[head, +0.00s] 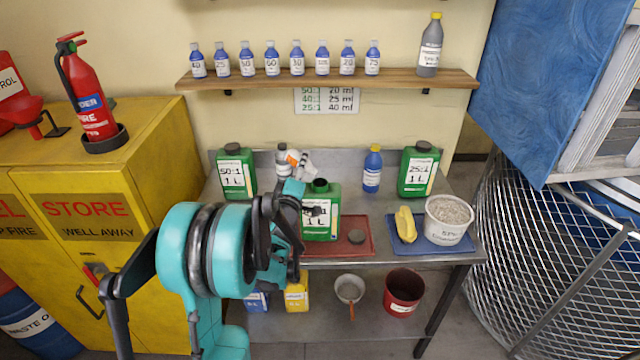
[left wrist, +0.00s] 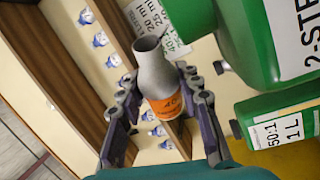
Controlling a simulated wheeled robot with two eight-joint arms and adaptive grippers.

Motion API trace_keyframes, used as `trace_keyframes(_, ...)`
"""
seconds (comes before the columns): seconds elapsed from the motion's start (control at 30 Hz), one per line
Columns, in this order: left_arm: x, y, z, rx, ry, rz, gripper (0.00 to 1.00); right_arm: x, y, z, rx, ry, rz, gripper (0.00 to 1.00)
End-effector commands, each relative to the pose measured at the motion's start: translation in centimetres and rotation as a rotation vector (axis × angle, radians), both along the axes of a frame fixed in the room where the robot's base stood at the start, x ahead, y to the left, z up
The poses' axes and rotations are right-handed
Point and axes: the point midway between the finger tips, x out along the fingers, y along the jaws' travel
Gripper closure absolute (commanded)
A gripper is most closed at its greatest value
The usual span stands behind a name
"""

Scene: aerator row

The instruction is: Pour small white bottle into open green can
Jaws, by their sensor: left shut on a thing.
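The small white bottle (head: 304,161) with an orange label is in my left gripper (head: 290,180), above and just left of the open green can's neck in the head view. In the left wrist view the bottle (left wrist: 154,72) sits between the two fingers, its open mouth clear of them. It looks tilted; I see no liquid leaving it. The open green can (head: 322,222) stands on a red tray (head: 373,248), its dark neck uncovered and its left side partly hidden by my arm. My right gripper is in neither view.
Capped green cans stand left (head: 236,174) and right (head: 418,172) on the metal bench. A blue bottle (head: 372,170), a dark disc (head: 356,236) and a tub of grey granules (head: 448,218) are right of the open can. A shelf (head: 330,80) with several small bottles is above.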

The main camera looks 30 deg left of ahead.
Motion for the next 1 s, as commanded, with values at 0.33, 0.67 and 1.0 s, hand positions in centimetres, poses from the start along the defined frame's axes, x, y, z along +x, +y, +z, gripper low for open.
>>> trace_keyframes(0.33,0.0,-0.2,0.3,0.068,-0.003,0.0,0.92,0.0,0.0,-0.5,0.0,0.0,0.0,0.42)
trace_keyframes(0.67,0.0,-0.9,1.2,0.24,-0.007,0.001,0.92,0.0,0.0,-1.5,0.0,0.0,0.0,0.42)
trace_keyframes(1.0,-0.1,-1.7,2.0,0.4,-0.011,0.001,0.92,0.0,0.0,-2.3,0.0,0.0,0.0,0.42)
